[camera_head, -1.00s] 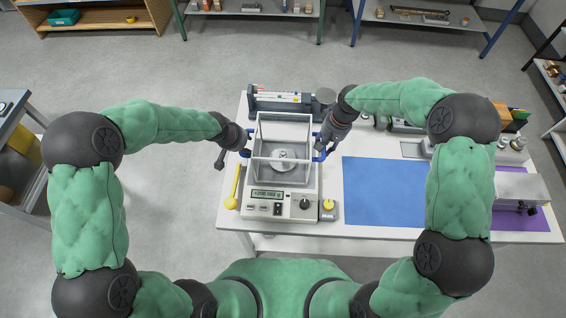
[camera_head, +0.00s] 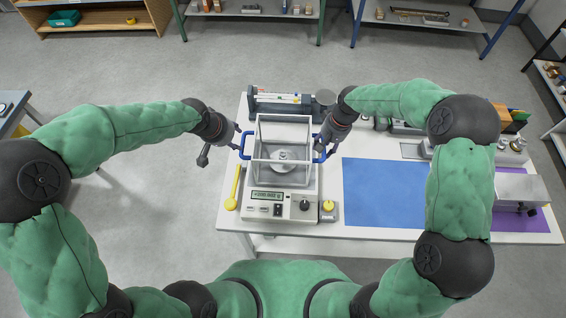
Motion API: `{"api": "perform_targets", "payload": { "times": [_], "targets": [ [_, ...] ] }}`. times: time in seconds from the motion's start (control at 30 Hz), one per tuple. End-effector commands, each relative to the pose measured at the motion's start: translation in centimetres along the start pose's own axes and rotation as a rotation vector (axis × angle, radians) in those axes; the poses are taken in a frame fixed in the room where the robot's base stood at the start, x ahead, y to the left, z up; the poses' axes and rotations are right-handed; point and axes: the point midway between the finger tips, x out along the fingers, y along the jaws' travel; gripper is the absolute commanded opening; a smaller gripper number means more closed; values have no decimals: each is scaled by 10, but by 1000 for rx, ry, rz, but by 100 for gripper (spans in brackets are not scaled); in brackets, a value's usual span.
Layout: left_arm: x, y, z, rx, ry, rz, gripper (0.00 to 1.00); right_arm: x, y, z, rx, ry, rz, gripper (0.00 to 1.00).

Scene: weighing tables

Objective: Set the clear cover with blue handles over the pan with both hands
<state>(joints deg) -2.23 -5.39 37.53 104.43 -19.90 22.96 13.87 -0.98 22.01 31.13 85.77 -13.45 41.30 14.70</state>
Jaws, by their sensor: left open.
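The clear cover (camera_head: 283,128) is an open-looking box with pale edges and a blue handle on each side. It stands on the balance (camera_head: 284,203), around the round metal pan (camera_head: 283,163), which shows through it. The left blue handle (camera_head: 244,146) is free. My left gripper (camera_head: 222,146) is open and apart from it, just to its left. My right gripper (camera_head: 321,148) is at the right blue handle (camera_head: 320,155) and partly hides it; whether its fingers are closed on it is too small to tell.
A yellow spoon-like tool (camera_head: 232,195) lies left of the balance, and a small yellow-knobbed box (camera_head: 328,210) stands right of it. A rack (camera_head: 280,101) stands behind. A blue mat (camera_head: 383,195) lies clear to the right.

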Motion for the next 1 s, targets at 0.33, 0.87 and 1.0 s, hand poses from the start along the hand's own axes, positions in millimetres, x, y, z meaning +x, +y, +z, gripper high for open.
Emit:
{"api": "perform_targets", "payload": {
  "times": [0.33,0.87,1.0],
  "targets": [
    [-18,0,0,-1,1,0,47,-10,0,-1,0,2,0,47],
    [-18,0,0,-1,1,0,47,-103,0,0,0,2,0,47],
    [-18,0,0,-1,1,0,47,-115,0,0,0,0,0,47]
  ]
}}
